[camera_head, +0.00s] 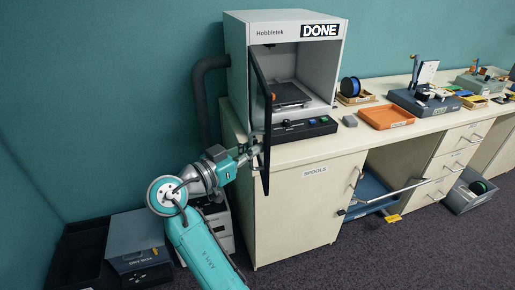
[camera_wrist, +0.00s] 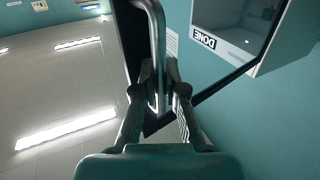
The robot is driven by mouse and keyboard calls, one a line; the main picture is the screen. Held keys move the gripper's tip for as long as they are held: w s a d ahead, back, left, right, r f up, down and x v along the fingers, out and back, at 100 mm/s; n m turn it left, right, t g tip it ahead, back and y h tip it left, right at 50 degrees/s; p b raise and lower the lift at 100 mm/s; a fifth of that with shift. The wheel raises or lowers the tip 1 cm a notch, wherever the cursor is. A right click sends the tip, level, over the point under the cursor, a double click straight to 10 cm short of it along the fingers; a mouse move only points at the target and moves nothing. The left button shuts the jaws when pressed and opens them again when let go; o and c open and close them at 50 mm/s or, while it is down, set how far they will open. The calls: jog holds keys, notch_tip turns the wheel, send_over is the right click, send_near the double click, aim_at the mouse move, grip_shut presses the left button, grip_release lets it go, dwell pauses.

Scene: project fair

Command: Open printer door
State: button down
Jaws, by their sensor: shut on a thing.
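The printer (camera_head: 240,60) is a grey box marked DONE on the counter, its front uncovered on the right. Its dark-framed door (camera_head: 262,100) stands swung out on the left side, seen nearly edge-on. My gripper (camera_head: 257,150) is at the lower part of the door. In the wrist view my gripper (camera_wrist: 160,95) is shut on the door's grey bar handle (camera_wrist: 157,35), with a finger on each side. The dark door frame (camera_wrist: 128,40) shows behind the handle. Inside the printer a dark print bed (camera_head: 290,94) is visible.
An orange tray (camera_head: 387,117), a blue spool (camera_head: 350,87) and a small grey block (camera_head: 350,121) lie on the counter to the right. The SPOOLS cabinet (camera_head: 300,205) is below the printer. Dark boxes (camera_head: 137,243) stand on the floor at left.

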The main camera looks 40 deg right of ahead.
jog(key=shift+a+f, duration=0.1)
jog(key=shift+a, duration=0.05)
jog(key=c, duration=1.2)
grip_release()
jog(key=shift+a, duration=0.1)
jog(key=a, duration=0.4)
jog(key=s+a, duration=0.1)
jog(key=a, duration=0.2)
jog(key=s+a, duration=0.1)
jog(key=a, duration=0.3)
jog(key=shift+a, duration=0.35)
jog(key=shift+w, duration=0.1)
